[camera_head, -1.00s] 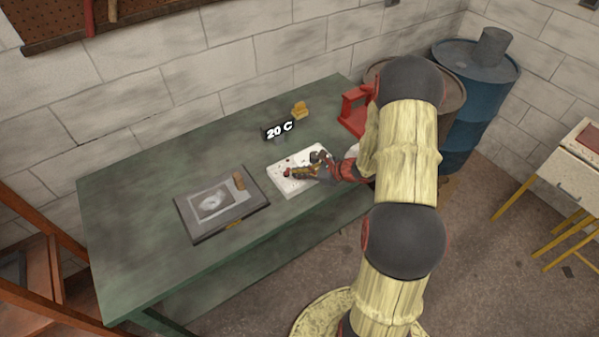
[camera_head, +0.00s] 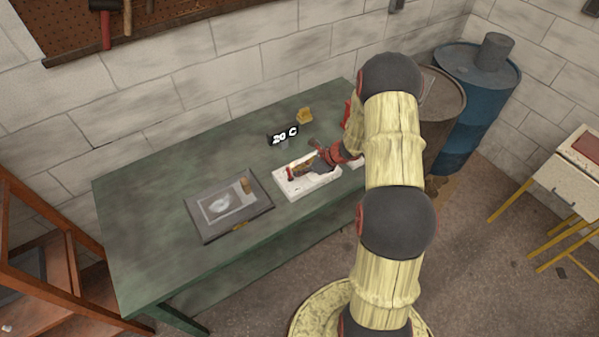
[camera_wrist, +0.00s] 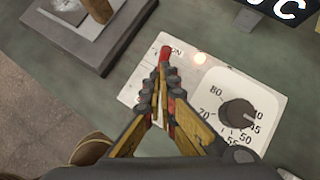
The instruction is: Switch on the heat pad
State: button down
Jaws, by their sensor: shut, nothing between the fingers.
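The white control panel (camera_head: 290,193) lies on the green bench; it also shows in the wrist view (camera_wrist: 135,88). The dark heat pad (camera_head: 262,199) lies left of the panel. The display (camera_head: 283,135) behind the panel reads 20 C.
A grey plate with a small brown block (camera_head: 246,185) is on the pad. A small yellow object (camera_head: 305,116) stands at the bench's back. A blue drum (camera_head: 465,110) stands right of the bench. The bench's left end is clear.

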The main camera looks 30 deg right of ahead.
jog(key=shift+r+p, duration=0.4)
jog(key=shift+r, duration=0.35)
jog(key=shift+r, duration=0.1)
jog(key=shift+s+d+r+p, duration=0.15)
jog(key=shift+d+r+p, duration=0.05)
jog(key=shift+r+p, duration=0.35)
jog(key=s+d+r+p, duration=0.2)
jog(key=d+r+p, duration=0.1)
jog(key=r+p, duration=0.2)
notch_tip(320, 180, up, 3)
jog(key=shift+d+f, duration=0.2)
jog(key=shift+d, duration=0.1)
